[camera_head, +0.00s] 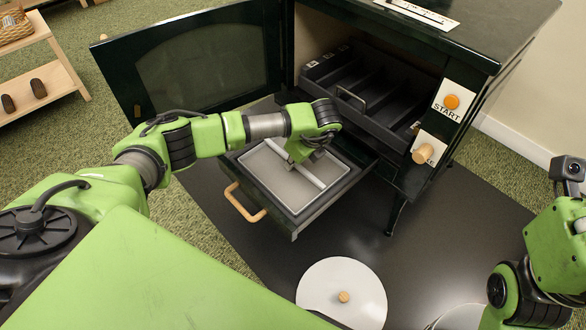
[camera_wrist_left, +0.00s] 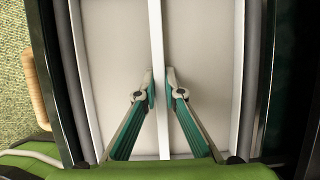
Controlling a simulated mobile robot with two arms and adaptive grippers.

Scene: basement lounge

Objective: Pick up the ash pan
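The ash pan is a shallow light-grey tray (camera_head: 262,165) lying in a pulled-out dark drawer (camera_head: 292,222) under the stove. A pale bar handle (camera_head: 308,177) crosses its middle, and it also shows in the left wrist view (camera_wrist_left: 155,30). My left gripper (camera_head: 299,158) reaches down over the pan. In the left wrist view its two green fingers (camera_wrist_left: 161,88) lean inward, one on each side of the bar, with the tips against it. The pan still sits inside the drawer. My right arm shows at the lower right, but its fingers are not visible.
The stove door (camera_head: 205,65) stands open to the left. Above the drawer is a dark grate box (camera_head: 375,90) with a wire handle. The drawer has a wooden handle (camera_head: 245,203). A white round lid (camera_head: 342,292) lies on the dark floor plate. A wooden shelf (camera_head: 55,80) stands far left.

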